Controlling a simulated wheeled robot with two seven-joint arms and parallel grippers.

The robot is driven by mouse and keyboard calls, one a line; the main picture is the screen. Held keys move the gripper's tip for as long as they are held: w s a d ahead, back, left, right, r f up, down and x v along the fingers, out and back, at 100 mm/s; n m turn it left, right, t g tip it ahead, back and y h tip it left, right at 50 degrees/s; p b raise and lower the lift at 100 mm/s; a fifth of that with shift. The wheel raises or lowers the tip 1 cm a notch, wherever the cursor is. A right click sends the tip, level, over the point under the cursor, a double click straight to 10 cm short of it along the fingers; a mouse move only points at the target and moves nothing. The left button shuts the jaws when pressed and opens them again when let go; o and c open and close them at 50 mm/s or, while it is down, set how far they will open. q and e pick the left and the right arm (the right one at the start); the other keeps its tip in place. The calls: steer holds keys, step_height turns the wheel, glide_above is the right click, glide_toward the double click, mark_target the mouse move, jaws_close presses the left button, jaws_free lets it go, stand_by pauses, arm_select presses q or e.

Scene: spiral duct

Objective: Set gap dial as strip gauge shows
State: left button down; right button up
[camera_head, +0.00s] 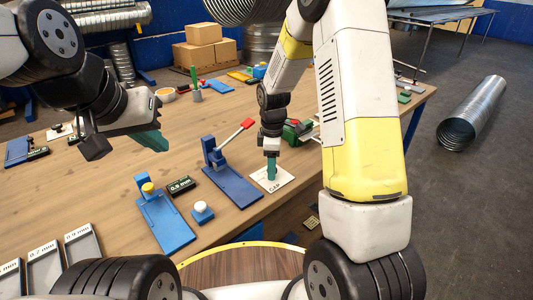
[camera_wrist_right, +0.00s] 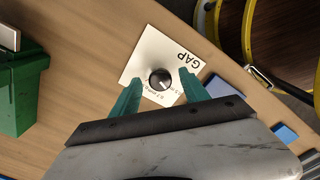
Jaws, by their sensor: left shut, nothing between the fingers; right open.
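The gap dial is a dark round knob (camera_wrist_right: 160,80) on a white plate marked GAP (camera_wrist_right: 152,50); the plate also shows in the head view (camera_head: 286,178). My right gripper (camera_wrist_right: 160,77) is open above the plate, its teal fingers on either side of the knob with visible space between. It also shows in the head view (camera_head: 271,170). The knob's setting is too small to read. A small dark display (camera_head: 180,185) reads what looks like 0.9 mm, beside a blue gauge with a yellow knob (camera_head: 149,188). My left gripper (camera_head: 152,140) is shut and empty above the table, at left.
A blue lever press with a red-tipped handle (camera_head: 232,180) stands left of the plate. A blue block with a white button (camera_head: 202,211) is nearby. Labelled grey trays (camera_head: 82,246) are at front left. A green bin (camera_wrist_right: 18,90) shows in the wrist view.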

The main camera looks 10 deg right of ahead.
jaws_close()
steer(key=m, duration=0.4)
steer(key=shift+m, duration=0.4)
steer(key=m, duration=1)
steer(key=shift+m, duration=0.4)
steer(key=m, duration=0.4)
steer(key=shift+m, duration=0.3)
